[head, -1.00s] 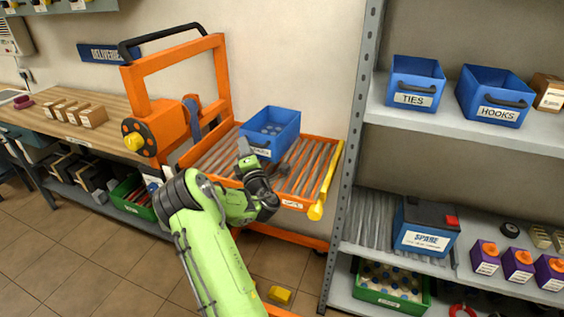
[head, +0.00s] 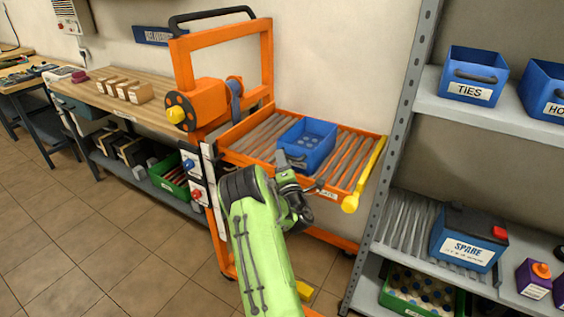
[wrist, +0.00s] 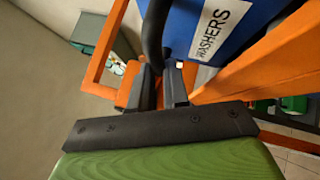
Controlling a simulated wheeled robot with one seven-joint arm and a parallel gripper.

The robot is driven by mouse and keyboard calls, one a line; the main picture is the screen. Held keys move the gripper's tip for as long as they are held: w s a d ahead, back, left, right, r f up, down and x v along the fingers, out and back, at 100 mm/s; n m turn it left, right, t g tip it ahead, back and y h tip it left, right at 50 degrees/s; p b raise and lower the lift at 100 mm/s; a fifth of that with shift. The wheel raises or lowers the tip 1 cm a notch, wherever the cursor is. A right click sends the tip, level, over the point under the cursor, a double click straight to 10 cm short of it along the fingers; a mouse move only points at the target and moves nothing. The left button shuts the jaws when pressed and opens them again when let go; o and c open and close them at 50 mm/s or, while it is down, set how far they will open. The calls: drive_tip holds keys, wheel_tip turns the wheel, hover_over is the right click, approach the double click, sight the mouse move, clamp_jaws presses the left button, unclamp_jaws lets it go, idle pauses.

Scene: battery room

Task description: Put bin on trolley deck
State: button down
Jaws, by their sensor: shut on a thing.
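The blue bin (head: 318,160) is over the roller deck of the orange trolley (head: 262,107), inside its rails. It looks upright and at roller level, but I cannot tell if its base fully touches. Its label reads WASHERS in the wrist view (wrist: 222,22). My gripper (head: 290,166) is at the bin's near side, above the front rail. In the wrist view my gripper (wrist: 162,82) is shut on the bin's black handle (wrist: 155,35). The bin's near face is partly hidden by my gripper in the head view.
A yellow bar (head: 365,175) edges the deck's right side. Grey shelving (head: 408,140) stands close on the right, with a blue TIES bin (head: 473,75) and a SPARE battery (head: 468,237). A wooden bench (head: 105,85) stands at left. Bare rollers lie either side of the bin.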

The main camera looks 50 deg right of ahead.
drive_tip(key=c, duration=1.1)
unclamp_jaws()
